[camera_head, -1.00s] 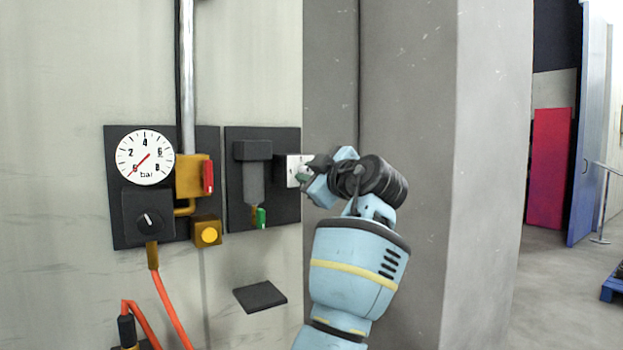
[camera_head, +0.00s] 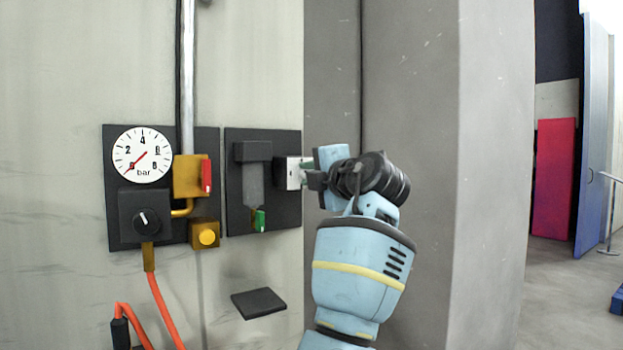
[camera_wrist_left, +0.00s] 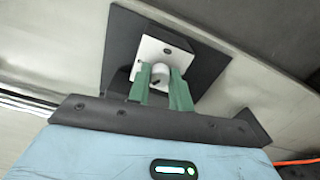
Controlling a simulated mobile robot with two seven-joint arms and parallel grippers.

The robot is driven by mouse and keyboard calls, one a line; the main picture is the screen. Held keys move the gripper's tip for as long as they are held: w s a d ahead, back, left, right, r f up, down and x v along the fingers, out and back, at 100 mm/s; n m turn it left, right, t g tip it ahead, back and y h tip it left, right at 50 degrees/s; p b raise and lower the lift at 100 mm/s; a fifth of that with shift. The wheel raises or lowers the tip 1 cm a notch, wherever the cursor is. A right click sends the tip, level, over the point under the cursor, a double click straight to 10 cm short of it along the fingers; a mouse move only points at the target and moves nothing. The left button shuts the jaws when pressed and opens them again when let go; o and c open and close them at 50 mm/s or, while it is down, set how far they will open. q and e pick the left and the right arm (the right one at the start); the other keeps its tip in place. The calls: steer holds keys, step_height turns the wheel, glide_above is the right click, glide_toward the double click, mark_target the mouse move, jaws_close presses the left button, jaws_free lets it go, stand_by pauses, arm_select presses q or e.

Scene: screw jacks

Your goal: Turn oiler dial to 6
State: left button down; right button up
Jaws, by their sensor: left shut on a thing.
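The oiler dial is a small pale knob (camera_wrist_left: 160,72) on a white square plate in the left wrist view. The plate (camera_head: 293,172) also shows edge-on in the head view, at the right of the dark oiler panel (camera_head: 235,210). My left gripper (camera_wrist_left: 160,80) is shut on the dial, with one green finger on each side of it. In the head view my left gripper (camera_head: 308,172) reaches the plate from the right. The dial's scale and pointer cannot be read. My right gripper is not in view.
Left of the oiler are a bar gauge (camera_head: 142,155) with its needle near 0, a black knob (camera_head: 143,217), a yellow valve with a red handle (camera_head: 206,177) and a yellow button (camera_head: 207,237). A grey pillar (camera_head: 410,80) stands close behind my left arm.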

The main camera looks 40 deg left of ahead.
arm_select(q)
steer(key=shift+n+b, duration=0.45)
steer(key=shift+n, duration=3.15)
steer(key=c, duration=1.3)
jaws_free()
steer(key=shift+o, duration=0.2)
